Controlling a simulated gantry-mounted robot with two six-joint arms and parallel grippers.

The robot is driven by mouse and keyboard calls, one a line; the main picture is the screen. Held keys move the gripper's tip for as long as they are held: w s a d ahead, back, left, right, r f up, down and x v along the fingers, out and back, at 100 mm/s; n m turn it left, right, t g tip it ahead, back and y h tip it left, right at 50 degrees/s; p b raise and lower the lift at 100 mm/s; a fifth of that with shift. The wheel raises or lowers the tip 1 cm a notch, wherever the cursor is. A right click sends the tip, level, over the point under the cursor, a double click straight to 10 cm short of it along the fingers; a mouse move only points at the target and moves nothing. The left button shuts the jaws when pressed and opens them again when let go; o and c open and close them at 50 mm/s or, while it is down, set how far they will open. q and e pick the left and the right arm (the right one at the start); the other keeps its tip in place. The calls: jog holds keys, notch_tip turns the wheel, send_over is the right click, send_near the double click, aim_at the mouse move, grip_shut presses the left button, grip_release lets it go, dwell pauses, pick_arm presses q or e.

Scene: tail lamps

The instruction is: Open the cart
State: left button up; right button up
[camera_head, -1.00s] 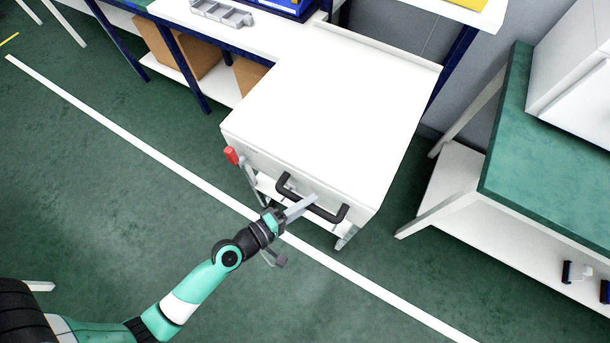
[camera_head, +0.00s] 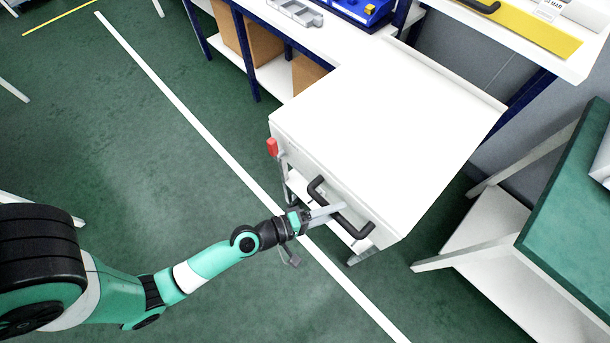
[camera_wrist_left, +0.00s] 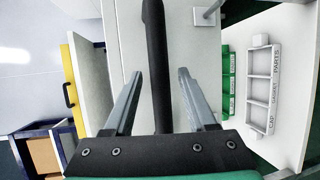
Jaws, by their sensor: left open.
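The white cart (camera_head: 390,120) stands in the middle of the head view, with a flat white top and a black bar handle (camera_head: 352,224) on its near side. A red part (camera_head: 272,147) sits at its left front corner. My left gripper (camera_head: 326,211) is at the handle. In the left wrist view, the black handle (camera_wrist_left: 157,60) runs between the two open fingers of the left gripper (camera_wrist_left: 157,88), with a gap on each side. My right gripper is not in view.
A white workbench (camera_head: 270,18) with a grey tray (camera_head: 295,12) and a blue bin (camera_head: 362,10) stands behind the cart. A green-topped table (camera_head: 575,215) stands at the right. The green floor left of the cart is clear.

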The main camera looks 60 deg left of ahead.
pick_arm(q)
jog(key=b+v, duration=0.2)
jog(key=v, duration=0.9)
jog(key=shift+s+b, duration=0.3)
jog(key=shift+d+r, duration=0.1)
